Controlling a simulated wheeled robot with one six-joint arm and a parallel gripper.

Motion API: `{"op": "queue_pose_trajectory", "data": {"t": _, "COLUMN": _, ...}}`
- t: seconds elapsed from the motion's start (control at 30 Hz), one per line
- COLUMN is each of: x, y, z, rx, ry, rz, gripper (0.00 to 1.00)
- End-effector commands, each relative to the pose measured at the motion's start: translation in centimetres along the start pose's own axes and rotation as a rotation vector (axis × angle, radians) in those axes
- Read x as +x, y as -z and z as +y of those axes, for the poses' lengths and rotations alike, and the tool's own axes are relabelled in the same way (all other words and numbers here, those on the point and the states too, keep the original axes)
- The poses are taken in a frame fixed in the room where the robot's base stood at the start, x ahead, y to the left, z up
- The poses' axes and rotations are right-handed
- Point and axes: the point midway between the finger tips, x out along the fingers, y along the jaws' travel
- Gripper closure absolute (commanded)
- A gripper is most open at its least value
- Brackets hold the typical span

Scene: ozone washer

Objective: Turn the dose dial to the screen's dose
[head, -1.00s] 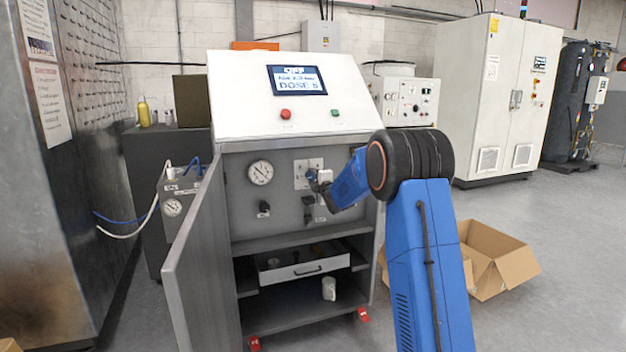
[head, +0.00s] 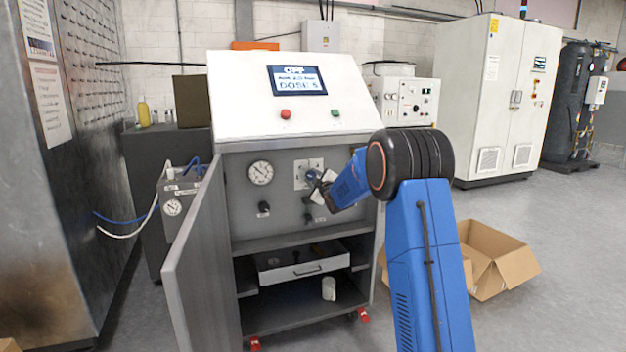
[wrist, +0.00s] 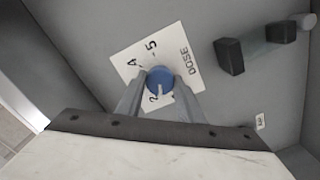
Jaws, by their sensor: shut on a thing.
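The blue dose dial (wrist: 160,79) sits on a white plate (wrist: 190,72) marked DOSE, in the wrist view. Readable numbers include 4 and 5; others are partly hidden. A short pale mark on the dial shows at its lower side in the picture, away from the 5. My gripper (wrist: 160,86) is shut on the dial, one finger on each side. In the head view my gripper (head: 316,182) is at the dial plate (head: 300,170), hiding most of the dial. The screen (head: 297,80) shows OFF at the top and DOSE 5 below.
A round gauge (head: 260,173) and a black knob (head: 264,208) are left of the dial. A dark handle (wrist: 229,56) stands out near the plate. The open cabinet door (head: 200,262) is at left. A drawer (head: 303,265) lies below. A cardboard box (head: 495,262) is at right.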

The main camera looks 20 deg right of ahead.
Motion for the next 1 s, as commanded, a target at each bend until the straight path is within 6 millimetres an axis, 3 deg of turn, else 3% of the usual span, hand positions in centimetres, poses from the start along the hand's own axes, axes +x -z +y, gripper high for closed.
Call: {"op": "queue_pose_trajectory", "data": {"t": 1.0, "x": -0.03, "y": -0.13, "z": -0.18, "rx": 0.963, "ry": 0.001, "rz": -0.004, "gripper": 0.89}}
